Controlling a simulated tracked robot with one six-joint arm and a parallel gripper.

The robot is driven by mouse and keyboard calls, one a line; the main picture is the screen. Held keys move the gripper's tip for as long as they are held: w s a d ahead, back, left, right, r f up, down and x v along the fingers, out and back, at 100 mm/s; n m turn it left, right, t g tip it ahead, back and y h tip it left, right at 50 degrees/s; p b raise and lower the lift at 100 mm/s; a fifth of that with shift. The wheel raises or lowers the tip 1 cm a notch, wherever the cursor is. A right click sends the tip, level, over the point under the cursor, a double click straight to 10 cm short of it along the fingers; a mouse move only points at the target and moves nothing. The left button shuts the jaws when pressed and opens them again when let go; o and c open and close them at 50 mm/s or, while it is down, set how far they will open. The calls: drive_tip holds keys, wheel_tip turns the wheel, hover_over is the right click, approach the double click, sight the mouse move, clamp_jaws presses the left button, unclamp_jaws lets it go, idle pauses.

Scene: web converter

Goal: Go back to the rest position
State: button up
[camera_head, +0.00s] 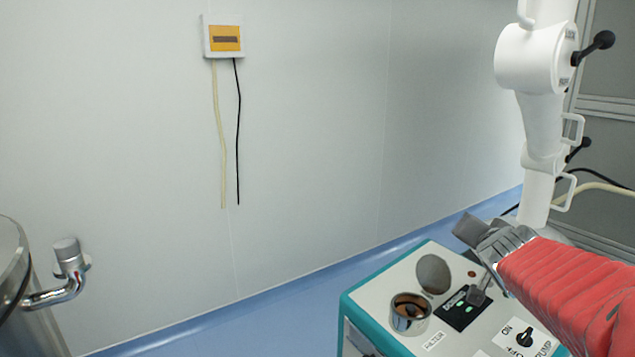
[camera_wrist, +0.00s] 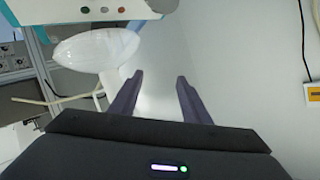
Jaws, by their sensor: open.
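My gripper (camera_head: 474,261) is at the right in the head view, at the end of my red-sleeved arm. It hangs over the top panel of a white and teal cabinet (camera_head: 395,343), close to a black switch plate with green lights (camera_head: 462,312). The head view does not settle whether a finger touches the panel. In the wrist view my gripper (camera_wrist: 160,78) has its two dark fingers spread apart, with only pale wall or floor between them. Nothing is held.
The cabinet top has a metal filter cup (camera_head: 409,313), a raised round lid (camera_head: 434,274) and a pump knob (camera_head: 525,337). A white jointed column (camera_head: 540,120) rises behind it. A metal vessel with a pipe (camera_head: 62,290) stands at left. Blue floor is clear between.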

drive_tip(key=s+a+f+n+g+y, duration=0.1)
drive_tip(key=s+a+f+n+g, duration=0.1)
drive_tip(key=s+a, duration=0.4)
drive_tip(key=s+a+f+n+g+y, duration=0.1)
drive_tip(key=s+a+f+n+g, duration=0.2)
drive_tip(key=s, duration=1)
drive_tip(key=s+a+f+n+g+y, duration=0.1)
drive_tip(key=s+a+f+n+g, duration=0.1)
drive_tip(key=s+a+f, duration=0.6)
drive_tip(key=s+a+n, duration=0.1)
drive_tip(key=s, duration=0.1)
drive_tip(key=shift+s+f+n+g+y, duration=0.15)
drive_tip(key=shift+s+n+g+y, duration=0.2)
drive_tip(key=shift+n+g+y, duration=0.05)
drive_tip(key=shift+d, duration=0.1)
drive_tip(key=shift+c, duration=0.5)
